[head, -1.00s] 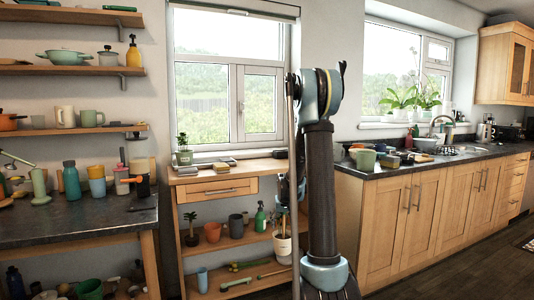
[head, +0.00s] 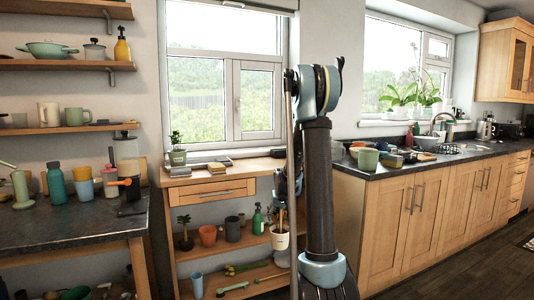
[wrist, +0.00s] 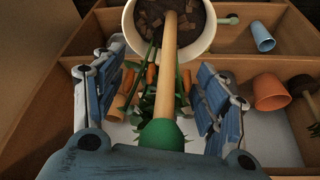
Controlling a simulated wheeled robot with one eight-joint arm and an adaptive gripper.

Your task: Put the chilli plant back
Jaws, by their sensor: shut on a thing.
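The chilli plant, in a white pot (head: 280,241) with dark soil, is at the right part of the wooden shelf unit in the head view. In the wrist view its pot (wrist: 172,22) is at the top, with a thick wooden stem or stake running towards me, a green rounded end and green leaves. Orange-brown pieces show among the leaves. My gripper (wrist: 168,100) has its blue fingers on either side of the stem and leaves and is shut on the plant. In the head view my arm hides most of the gripper and the plant's top.
The shelf unit (head: 220,190) has a small potted plant (head: 176,150) on top. Its middle shelf holds a terracotta pot (head: 208,235), a small plant (head: 185,237) and a green spray bottle (head: 257,220). A cluttered dark counter (head: 70,238) stands left, and kitchen units (head: 400,215) right.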

